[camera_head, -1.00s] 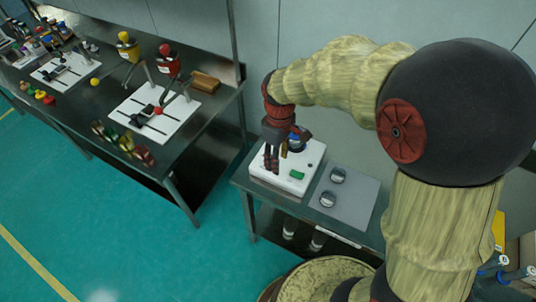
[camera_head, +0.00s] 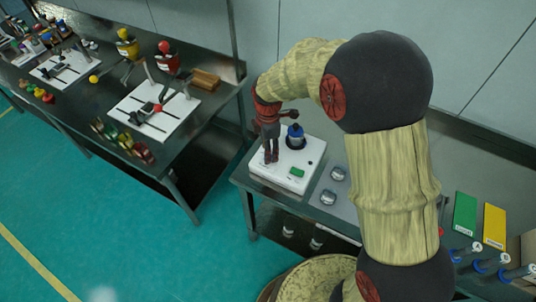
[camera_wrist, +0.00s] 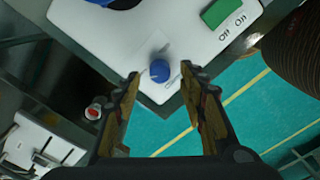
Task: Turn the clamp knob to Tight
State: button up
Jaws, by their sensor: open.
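The white sieve machine (camera_head: 314,155) stands on the near bench. In the wrist view a small round blue knob (camera_wrist: 160,71) with a pale pointer mark sits near a corner of the white machine top (camera_wrist: 112,38). Its printed label is too small to read. My gripper (camera_head: 271,160) points down over the machine's left corner, which hides this knob in the head view. In the wrist view my gripper's fingers (camera_wrist: 162,78) are open and empty, one on each side of the knob in the picture. Contact with it cannot be told.
A blue-topped part (camera_head: 295,132) stands on the machine close to my gripper. A green switch (camera_head: 297,173) is at the front. Two round metal pieces (camera_head: 333,185) lie to the right. Green (camera_head: 465,214) and yellow (camera_head: 494,226) panels are farther right. Another bench (camera_head: 195,130) is at left.

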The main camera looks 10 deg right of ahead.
jog(key=shift+f, duration=1.3)
jog(key=shift+c, duration=0.8)
grip_shut()
